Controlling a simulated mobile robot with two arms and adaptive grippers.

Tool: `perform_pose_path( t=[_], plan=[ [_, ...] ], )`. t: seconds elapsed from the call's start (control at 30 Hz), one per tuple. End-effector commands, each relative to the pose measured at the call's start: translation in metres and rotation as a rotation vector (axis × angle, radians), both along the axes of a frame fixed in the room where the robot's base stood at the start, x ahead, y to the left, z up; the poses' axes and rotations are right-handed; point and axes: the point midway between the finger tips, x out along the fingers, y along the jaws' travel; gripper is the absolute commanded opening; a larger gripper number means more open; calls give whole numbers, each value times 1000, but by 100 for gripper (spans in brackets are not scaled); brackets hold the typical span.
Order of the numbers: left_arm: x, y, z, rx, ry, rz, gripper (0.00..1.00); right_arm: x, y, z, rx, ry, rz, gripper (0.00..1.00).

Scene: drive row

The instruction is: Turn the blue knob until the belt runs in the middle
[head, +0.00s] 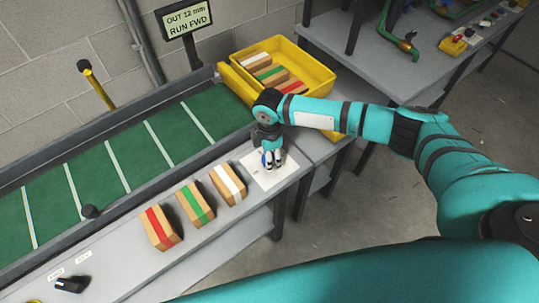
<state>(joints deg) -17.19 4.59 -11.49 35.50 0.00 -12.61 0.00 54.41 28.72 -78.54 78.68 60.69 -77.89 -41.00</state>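The blue knob (264,161) sits on a white plate (284,178) at the belt frame's near right end. My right gripper (271,159) points down at the knob, with its fingers at it. The fingers hide most of the knob, and I cannot tell whether they are closed on it. The green belt (90,176) with pale cross lines runs from lower left to upper centre. A display (187,21) above it reads "OUT 12 mm" and "RUN FWD". My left gripper is not in view.
Boxes with red (161,228), green (195,203) and white (228,184) stripes stand on the near ledge. A black switch (70,285) is at lower left. A yellow crate (321,66) of striped boxes stands at the belt's far end. A grey table (345,48) is behind.

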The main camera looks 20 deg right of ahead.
Motion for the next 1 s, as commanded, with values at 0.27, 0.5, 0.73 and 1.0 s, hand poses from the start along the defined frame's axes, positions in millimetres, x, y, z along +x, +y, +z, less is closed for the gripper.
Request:
perform_pose_path(
  t=[0.27,0.5,0.73,1.0],
  plan=[
    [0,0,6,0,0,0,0,0,1,1,2,0,217,13],
    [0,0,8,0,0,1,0,0,1,1,3,0,391,13],
    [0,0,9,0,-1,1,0,1,1,1,2,-1,503,13],
    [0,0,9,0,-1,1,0,1,1,1,2,-2,556,13]
  ],
)
